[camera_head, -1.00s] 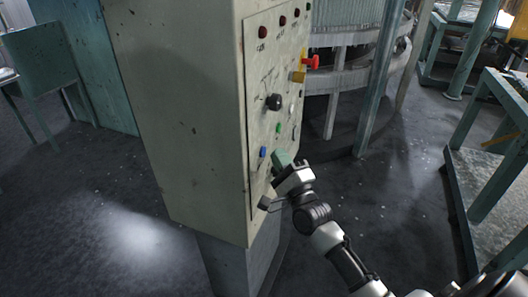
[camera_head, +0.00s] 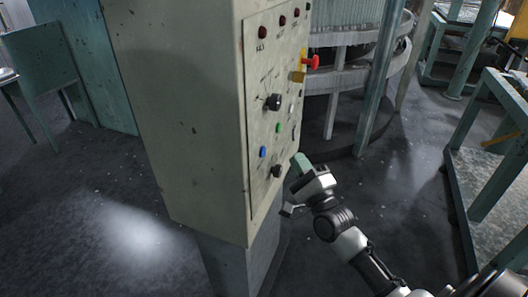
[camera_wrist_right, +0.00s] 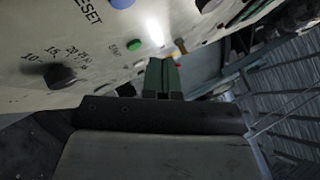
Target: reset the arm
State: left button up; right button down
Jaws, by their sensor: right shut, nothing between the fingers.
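My right gripper (camera_head: 300,164) is shut and empty, just right of the lower part of the control panel (camera_head: 262,75). Its greenish fingertips also show together in the right wrist view (camera_wrist_right: 162,75). In the head view a gap shows between the fingertips and the panel edge. The panel carries a blue button (camera_head: 263,152), a green button (camera_head: 279,128), a black knob (camera_head: 273,102) and a lower dark knob (camera_head: 277,170). In the wrist view, the word "RESET" shows near the blue button (camera_wrist_right: 122,3). My left gripper is not in view.
The panel is on a tall pale cabinet (camera_head: 175,110). A red and yellow switch (camera_head: 308,64) sticks out at its upper right. A round metal structure (camera_head: 345,60) and a green post (camera_head: 381,75) stand behind. A metal frame table (camera_head: 490,180) is at right. Dark floor (camera_head: 405,180) lies between.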

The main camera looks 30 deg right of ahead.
dwell(0.3)
jog(key=s+a+f+n+g, duration=0.1)
jog(key=s+f+n+g, duration=0.2)
jog(key=f, duration=0.9)
jog(key=s+a+f+n+g, duration=0.15)
jog(key=f+n+g, duration=0.25)
jog(key=f, duration=0.8)
jog(key=s+f+n+g, duration=0.3)
jog(key=f, duration=1)
jog(key=s+a+f+n+g, duration=0.2)
jog(key=s+f+n+g, duration=0.2)
jog(key=s+f, duration=0.45)
jog(key=s+a+f+n+g, duration=0.3)
jog(key=s+f+n, duration=0.1)
jog(key=s+f, duration=0.5)
jog(key=s+a+f+n+g, duration=0.1)
jog(key=s+f+n+g, duration=0.1)
jog(key=s, duration=0.7)
jog(key=s+a+f+n+g, duration=0.2)
jog(key=s+f+n+g, duration=0.1)
jog(key=s, duration=0.6)
jog(key=shift+s+n, duration=0.15)
jog(key=shift+n, duration=0.45)
